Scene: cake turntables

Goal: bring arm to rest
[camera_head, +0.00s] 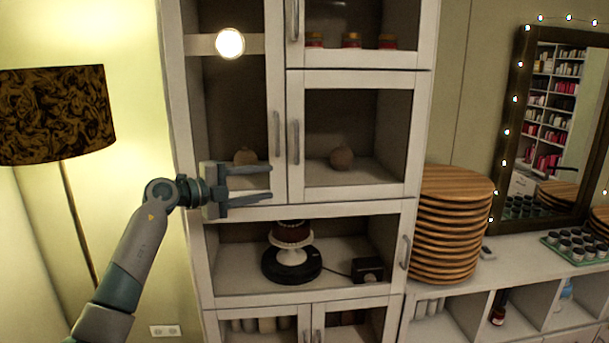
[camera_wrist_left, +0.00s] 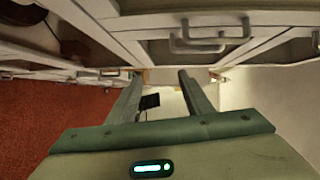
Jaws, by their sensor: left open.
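My left gripper (camera_head: 270,185) is raised in front of the tall white cabinet (camera_head: 360,205). Its two fingers are apart and nothing is between them. In the left wrist view the fingers (camera_wrist_left: 160,90) are also spread and empty, with cabinet handles (camera_wrist_left: 205,42) beyond them. A chocolate cake (camera_head: 291,229) stands on a white stand on a black turntable (camera_head: 291,266) in the cabinet's lower compartment, below and right of my gripper. My right gripper is in neither view.
A tall stack of round wooden boards (camera_head: 450,225) stands right of the cabinet. A floor lamp (camera_head: 55,115) is at the left. A black box (camera_head: 367,270) sits beside the turntable. A mirror (camera_head: 560,120) and a tray of small jars (camera_head: 578,247) are at the right.

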